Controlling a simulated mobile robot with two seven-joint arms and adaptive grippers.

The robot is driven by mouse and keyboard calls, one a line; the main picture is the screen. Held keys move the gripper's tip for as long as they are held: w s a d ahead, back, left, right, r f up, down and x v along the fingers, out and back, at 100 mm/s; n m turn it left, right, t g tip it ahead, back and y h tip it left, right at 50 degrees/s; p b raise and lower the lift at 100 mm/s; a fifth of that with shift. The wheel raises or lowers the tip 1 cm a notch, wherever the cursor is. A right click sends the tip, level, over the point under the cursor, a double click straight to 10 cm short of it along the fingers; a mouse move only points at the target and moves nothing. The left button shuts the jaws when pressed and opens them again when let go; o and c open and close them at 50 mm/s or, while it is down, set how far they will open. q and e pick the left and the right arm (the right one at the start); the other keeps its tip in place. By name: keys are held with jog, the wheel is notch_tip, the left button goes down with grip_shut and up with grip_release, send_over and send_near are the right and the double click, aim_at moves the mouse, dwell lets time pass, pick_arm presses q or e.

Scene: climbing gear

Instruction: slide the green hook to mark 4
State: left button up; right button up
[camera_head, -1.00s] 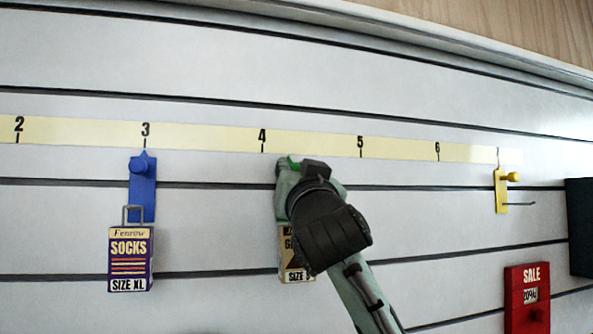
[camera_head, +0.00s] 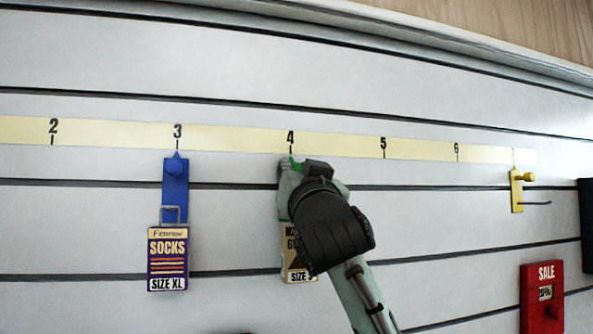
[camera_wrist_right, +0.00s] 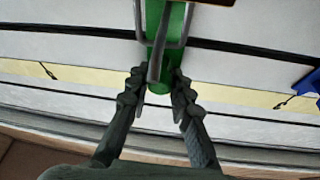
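The green hook (camera_head: 297,163) is on the slatted wall, mostly hidden behind my right gripper (camera_head: 303,178) in the head view. Its green tip shows just below the scale (camera_head: 335,143), almost directly under mark 4 (camera_head: 290,138), perhaps a touch to the right. In the wrist view the green hook (camera_wrist_right: 160,75) sits between the two fingers of my right gripper (camera_wrist_right: 158,92), which close in on both sides of its knob. A tan box (camera_head: 290,262) marked SIZE S hangs below, partly hidden by my gripper. My left gripper is not in view.
A blue hook (camera_head: 175,185) with a purple SOCKS box (camera_head: 168,260) is at mark 3. A yellow hook (camera_head: 517,190) is at the far right, past mark 6. A red SALE box (camera_head: 542,300) is at lower right. The wall between marks 4 and 6 is clear.

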jog(key=o, duration=0.4)
jog(key=shift+o, duration=0.2)
jog(key=v, duration=1.2)
